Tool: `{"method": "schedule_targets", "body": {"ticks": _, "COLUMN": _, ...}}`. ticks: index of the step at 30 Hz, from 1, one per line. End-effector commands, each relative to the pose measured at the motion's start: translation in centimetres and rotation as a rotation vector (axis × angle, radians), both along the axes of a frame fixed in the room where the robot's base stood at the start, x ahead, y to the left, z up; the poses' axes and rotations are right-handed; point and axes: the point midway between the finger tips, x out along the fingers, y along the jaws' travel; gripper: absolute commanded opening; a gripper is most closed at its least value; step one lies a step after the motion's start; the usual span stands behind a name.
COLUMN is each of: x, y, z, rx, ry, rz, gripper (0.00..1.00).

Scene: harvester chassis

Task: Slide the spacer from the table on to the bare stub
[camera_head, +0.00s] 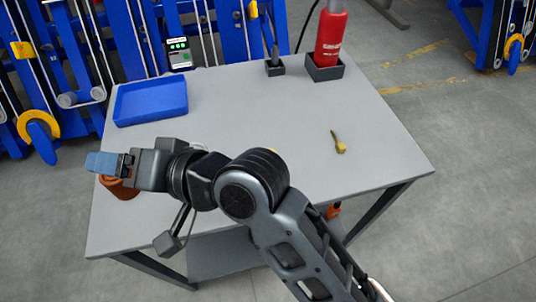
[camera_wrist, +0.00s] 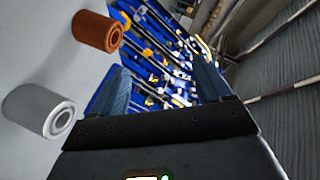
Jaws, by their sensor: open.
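Two hollow cylinders lie on the grey table in the wrist view: a copper-brown one (camera_wrist: 98,31) and a pale grey one (camera_wrist: 38,108). I cannot tell for sure which is the spacer. In the head view the copper-brown one (camera_head: 122,189) shows partly under my gripper (camera_head: 95,162), near the table's left edge; the grey one is hidden there. My gripper is open and empty; its blue fingers (camera_wrist: 158,68) are apart, to the right of both cylinders in the wrist view. I cannot pick out the bare stub on the blue chassis (camera_head: 148,30).
On the table (camera_head: 250,110) are a blue tray (camera_head: 150,102), a red bottle (camera_head: 330,38) in a dark holder, a small dark holder (camera_head: 274,66) and a small brass-coloured piece (camera_head: 339,144). The table's middle and right are mostly clear. The blue chassis stands behind and left.

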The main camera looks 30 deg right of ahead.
Motion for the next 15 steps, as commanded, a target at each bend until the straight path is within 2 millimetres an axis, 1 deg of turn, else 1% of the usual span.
{"method": "schedule_targets", "body": {"ticks": 1, "x": 1.1, "y": 0.1, "z": 0.6, "rx": -0.026, "ry": 0.011, "rz": 0.043, "gripper": 0.78}}
{"method": "schedule_targets", "body": {"ticks": 3, "x": 1.8, "y": 0.4, "z": 0.8, "rx": -0.064, "ry": 0.045, "rz": 0.106, "gripper": 0.78}}
{"method": "schedule_targets", "body": {"ticks": 5, "x": 2.3, "y": 0.5, "z": 0.7, "rx": -0.107, "ry": 0.083, "rz": 0.155, "gripper": 0.78}}
{"method": "schedule_targets", "body": {"ticks": 8, "x": 2.9, "y": -0.3, "z": 0.0, "rx": -0.197, "ry": 0.156, "rz": 0.226, "gripper": 0.78}}
{"method": "schedule_targets", "body": {"ticks": 11, "x": 3.3, "y": -2.1, "z": -1.3, "rx": -0.309, "ry": 0.244, "rz": 0.276, "gripper": 0.78}}
{"method": "schedule_targets", "body": {"ticks": 14, "x": 3.4, "y": -4.9, "z": -2.9, "rx": -0.435, "ry": 0.35, "rz": 0.305, "gripper": 0.78}}
{"method": "schedule_targets", "body": {"ticks": 15, "x": 3.3, "y": -6.4, "z": -3.6, "rx": -0.489, "ry": 0.396, "rz": 0.31, "gripper": 0.78}}
